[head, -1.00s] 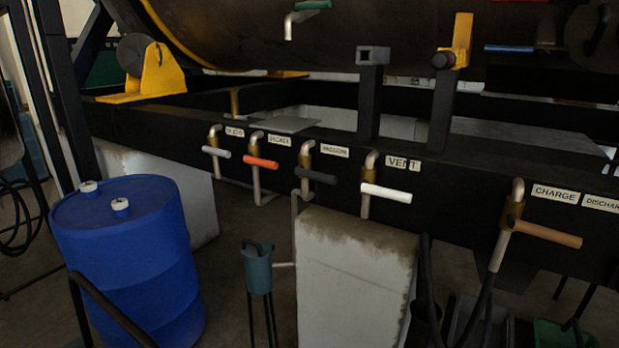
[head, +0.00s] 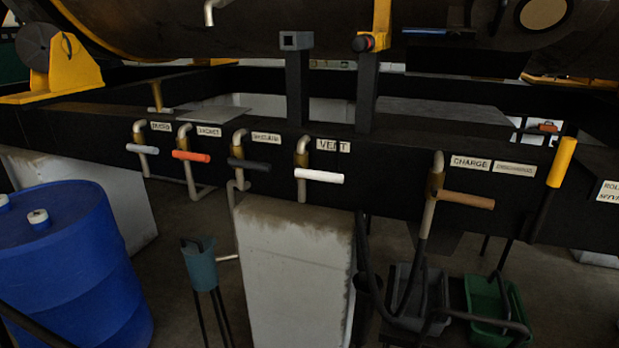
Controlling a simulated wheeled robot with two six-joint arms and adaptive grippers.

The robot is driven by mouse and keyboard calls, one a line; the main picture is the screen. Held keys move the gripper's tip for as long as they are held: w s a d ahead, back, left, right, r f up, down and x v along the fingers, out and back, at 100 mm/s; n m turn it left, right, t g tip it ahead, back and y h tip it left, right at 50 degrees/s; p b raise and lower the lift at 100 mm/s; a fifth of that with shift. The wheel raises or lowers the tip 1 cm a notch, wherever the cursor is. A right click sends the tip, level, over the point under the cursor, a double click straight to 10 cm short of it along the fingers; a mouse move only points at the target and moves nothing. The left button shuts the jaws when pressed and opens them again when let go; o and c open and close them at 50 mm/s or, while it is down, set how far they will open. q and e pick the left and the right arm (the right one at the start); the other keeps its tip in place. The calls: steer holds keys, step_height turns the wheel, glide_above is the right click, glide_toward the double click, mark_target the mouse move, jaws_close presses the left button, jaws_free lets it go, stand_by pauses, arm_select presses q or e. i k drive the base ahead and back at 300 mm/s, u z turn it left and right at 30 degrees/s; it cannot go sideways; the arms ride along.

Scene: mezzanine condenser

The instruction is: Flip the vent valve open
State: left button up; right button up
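The vent valve has a white handle (head: 319,176) that points to the right, roughly level, from a brass body on a bent pipe (head: 302,150). It sits on the front of a black beam, beside a white VENT label (head: 333,145). Neither of my grippers shows in the head view.
Other valves line the beam: a grey handle (head: 142,149), an orange one (head: 191,156), a dark one (head: 249,164) and a tan one (head: 466,200) by the CHARGE label. A concrete block (head: 293,270) stands below the vent valve. A blue drum (head: 70,265) stands at left, a teal funnel on legs (head: 200,265) between.

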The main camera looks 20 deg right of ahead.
mark_target(298, 172)
steer(key=u, duration=0.05)
steer(key=k, duration=0.55)
steer(key=z, duration=0.55)
steer(key=i, duration=1.55)
steer(key=u, duration=0.35)
